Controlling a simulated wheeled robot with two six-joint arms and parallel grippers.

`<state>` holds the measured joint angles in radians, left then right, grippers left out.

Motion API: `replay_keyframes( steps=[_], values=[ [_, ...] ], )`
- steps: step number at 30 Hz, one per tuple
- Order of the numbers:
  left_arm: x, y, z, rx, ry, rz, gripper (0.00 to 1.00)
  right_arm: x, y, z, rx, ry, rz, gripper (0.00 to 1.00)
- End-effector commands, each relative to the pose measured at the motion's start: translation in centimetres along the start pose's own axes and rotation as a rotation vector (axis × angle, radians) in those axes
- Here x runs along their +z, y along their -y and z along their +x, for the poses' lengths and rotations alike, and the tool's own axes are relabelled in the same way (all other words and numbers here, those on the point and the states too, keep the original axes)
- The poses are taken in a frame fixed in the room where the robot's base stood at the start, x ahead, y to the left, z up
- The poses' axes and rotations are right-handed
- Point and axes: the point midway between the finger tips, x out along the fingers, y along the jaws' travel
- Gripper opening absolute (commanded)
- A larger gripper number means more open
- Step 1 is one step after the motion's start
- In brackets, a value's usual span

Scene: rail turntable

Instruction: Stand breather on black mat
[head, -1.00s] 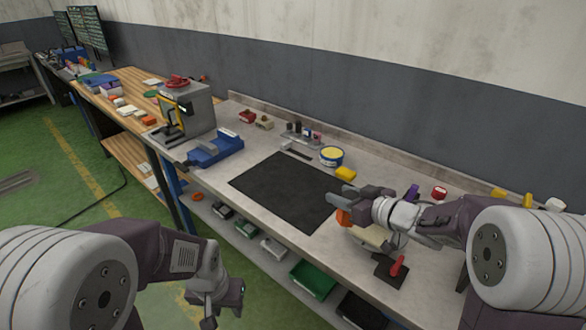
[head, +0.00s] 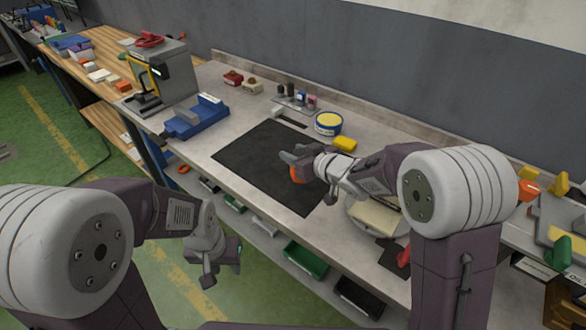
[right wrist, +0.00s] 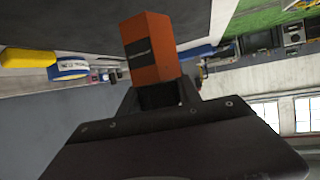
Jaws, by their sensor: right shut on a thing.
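The breather appears to be the orange block with a dark label (right wrist: 150,45), shut between the fingers of my right gripper (right wrist: 163,97) in the right wrist view. In the head view only a little orange of the breather (head: 297,174) shows beneath my right gripper (head: 287,160). That gripper is over the right part of the black mat (head: 245,160); the height of the breather above it is hard to tell. The mat lies flat and bare on the bench. My left gripper (head: 222,270) hangs low in front of the bench, with its jaw opening unclear.
A blue vise-like tool (head: 197,117) and a grey press (head: 165,75) stand left of the mat. A yellow-topped round tin (head: 328,123) and a yellow block (head: 344,144) sit behind it. A pale device (head: 375,218) stands to the right, partly behind my right arm.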

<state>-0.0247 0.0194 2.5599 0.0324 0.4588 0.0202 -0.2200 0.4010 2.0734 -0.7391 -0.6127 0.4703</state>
Motion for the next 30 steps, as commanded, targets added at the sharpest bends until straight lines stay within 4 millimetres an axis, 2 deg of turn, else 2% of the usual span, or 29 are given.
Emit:
replay_keyframes(
  steps=[5, 13, 23, 24, 26, 30],
  values=[
    [0.0, 0.0, 0.1, 0.000, 0.000, 0.000, 0.36, 0.1, 0.3, 0.5, 0.000, -0.001, -0.001, 0.00],
    [0.2, 0.0, 1.6, 0.000, 0.000, 0.000, 0.36, 3.9, 0.2, 2.0, 0.000, 0.001, 0.001, 0.00],
    [0.2, 0.0, 1.8, 0.000, 0.000, 0.000, 0.36, 4.1, 0.2, 2.0, 0.001, -0.001, 0.000, 0.00],
    [0.2, 0.0, 1.8, 0.000, 0.000, 0.000, 0.36, 4.2, 0.2, 2.0, 0.001, 0.000, 0.000, 0.43],
    [0.2, 0.0, 1.7, 0.000, 0.000, 0.000, 0.36, 4.1, 0.2, 2.0, 0.000, 0.000, 0.000, 0.59],
    [0.2, 0.0, 1.7, 0.000, 0.000, 0.000, 0.36, 4.1, 0.2, 2.0, 0.000, 0.000, 0.000, 0.62]
  ],
)
